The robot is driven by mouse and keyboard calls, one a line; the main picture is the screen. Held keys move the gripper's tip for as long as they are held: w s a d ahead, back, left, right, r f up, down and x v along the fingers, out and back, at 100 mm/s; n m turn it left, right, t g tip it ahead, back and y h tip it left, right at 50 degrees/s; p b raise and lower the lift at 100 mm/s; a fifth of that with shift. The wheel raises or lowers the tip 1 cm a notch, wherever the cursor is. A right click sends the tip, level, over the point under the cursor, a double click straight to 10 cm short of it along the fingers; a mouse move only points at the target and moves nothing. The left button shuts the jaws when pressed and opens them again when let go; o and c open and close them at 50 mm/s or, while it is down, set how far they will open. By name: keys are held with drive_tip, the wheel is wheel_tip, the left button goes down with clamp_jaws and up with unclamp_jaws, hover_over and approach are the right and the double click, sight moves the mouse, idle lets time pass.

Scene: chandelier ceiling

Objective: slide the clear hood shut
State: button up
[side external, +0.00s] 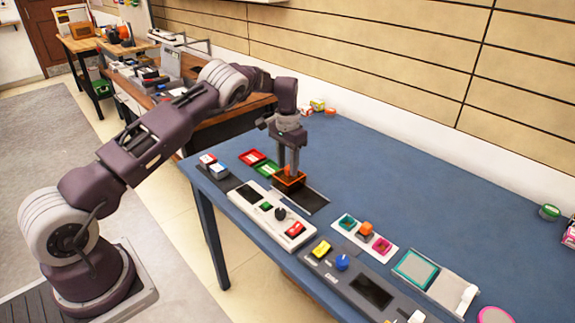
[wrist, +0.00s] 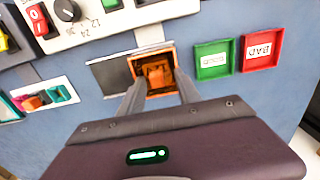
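An orange-framed box (wrist: 139,66) with an orange block-like shape inside sits at one end of a dark rectangular plate (wrist: 108,74). It may be the hood, but I cannot tell whether its cover is clear. In the side external view, the orange box (side external: 290,183) is at the far end of the dark plate (side external: 312,200). My gripper (side external: 289,171) points down at it. In the wrist view, the two fingers of my gripper (wrist: 159,82) are apart, with their tips at the box. Whether they touch it is unclear.
Green (wrist: 212,60) and red (wrist: 262,50) labelled trays lie beside the box. A white panel with a dark knob (side external: 280,213) is close on the near side. A teal-framed unit (side external: 415,268) and more control panels stand right. The blue table (side external: 420,190) is clear behind.

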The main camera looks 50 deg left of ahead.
wheel_tip(320, 180, up, 7)
drive_tip(key=shift+f, duration=0.2)
drive_tip(key=shift+r, duration=2.55)
clamp_jaws()
